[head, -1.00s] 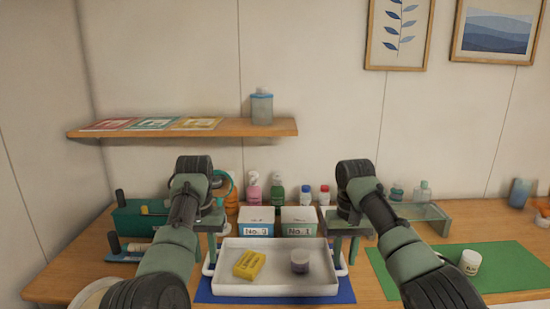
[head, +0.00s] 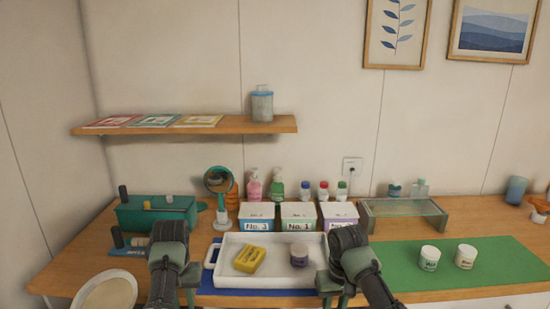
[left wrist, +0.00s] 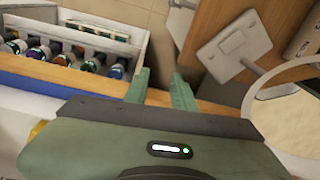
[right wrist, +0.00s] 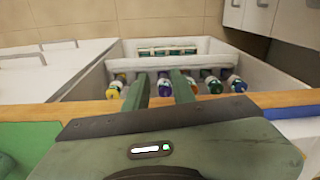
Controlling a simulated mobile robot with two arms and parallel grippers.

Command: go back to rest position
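My left gripper (head: 188,282) is at the front edge of the counter, left of the white tray (head: 225,258). In the left wrist view its two fingers (left wrist: 161,85) are apart with nothing between them. My right gripper (head: 332,284) is at the tray's right front corner. In the right wrist view its fingers (right wrist: 160,83) are also apart and empty. Both grippers point down in front of the counter.
Two white jars (head: 430,258) (head: 466,256) stand on a green mat (head: 405,276). Labelled boxes (head: 298,217) stand behind the tray. A round mirror (head: 219,181) and a teal organiser (head: 150,215) are at left. An open drawer (right wrist: 273,72) with several bottles shows below the counter.

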